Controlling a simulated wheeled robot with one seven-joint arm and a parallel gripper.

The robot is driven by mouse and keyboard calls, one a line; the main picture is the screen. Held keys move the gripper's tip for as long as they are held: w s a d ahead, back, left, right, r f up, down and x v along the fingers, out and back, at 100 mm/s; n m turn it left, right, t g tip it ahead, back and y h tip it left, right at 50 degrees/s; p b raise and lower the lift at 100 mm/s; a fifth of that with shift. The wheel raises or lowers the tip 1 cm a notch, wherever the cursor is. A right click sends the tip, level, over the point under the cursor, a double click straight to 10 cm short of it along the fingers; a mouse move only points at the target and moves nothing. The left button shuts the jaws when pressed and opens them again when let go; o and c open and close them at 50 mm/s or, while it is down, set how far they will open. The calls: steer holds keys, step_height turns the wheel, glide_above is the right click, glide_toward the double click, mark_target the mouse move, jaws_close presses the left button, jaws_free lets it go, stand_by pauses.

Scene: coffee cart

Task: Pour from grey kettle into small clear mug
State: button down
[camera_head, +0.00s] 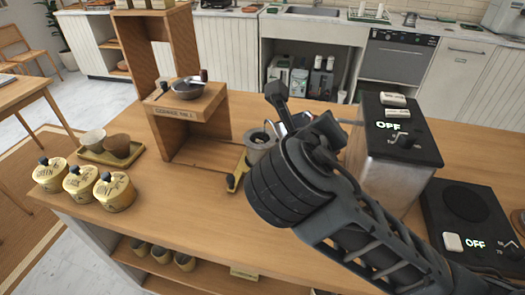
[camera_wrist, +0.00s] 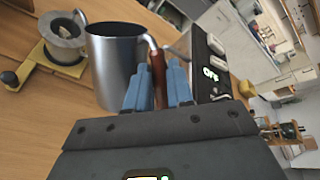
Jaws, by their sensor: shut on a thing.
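The grey kettle (camera_wrist: 116,68) is a shiny metal pot with a brown upright handle (camera_wrist: 158,82). My gripper (camera_wrist: 156,84) has its blue fingers shut on that handle in the wrist view. My arm hides most of the kettle in the head view. No stream of liquid is visible.
A metal box with a black top (camera_head: 397,130) marked OFF stands right of my gripper, with a black heating plate (camera_head: 468,200) further right. A wooden mill stand (camera_head: 190,125), small tray (camera_head: 95,156) and several lidded jars (camera_head: 115,191) are left.

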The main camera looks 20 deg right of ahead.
stand_by(0.3)
steer(key=shift+s+d+f+m+t+b, duration=0.1)
steer(key=shift+s+f+m+t+b, duration=0.15)
steer(key=shift+f+b, duration=0.35)
steer(key=shift+s+d+f+m+t+b, duration=0.15)
steer(key=shift+s+f+t+b, duration=0.15)
steer(key=shift+b, duration=0.35)
steer(key=shift+w+a, duration=0.1)
steer(key=shift+w+r+g+p, duration=0.2)
steer(key=shift+r+p, duration=0.25)
steer(key=shift+p, duration=0.85)
steer(key=shift+a, duration=0.1)
steer(key=shift+w+r+n+g, duration=0.15)
steer(key=shift+r+n+g, duration=0.1)
steer(key=shift+r+n, duration=0.15)
steer(key=shift+w+r, duration=0.15)
steer(key=shift+r, duration=0.05)
stand_by(1.3)
steer(key=shift+s+f+m+b, duration=0.15)
steer(key=shift+s+f+b, duration=0.1)
steer(key=shift+f+b, duration=0.3)
steer(key=shift+s+f+m+b, duration=0.15)
steer(key=shift+s+f+b, duration=0.05)
steer(key=shift+f+b, duration=0.3)
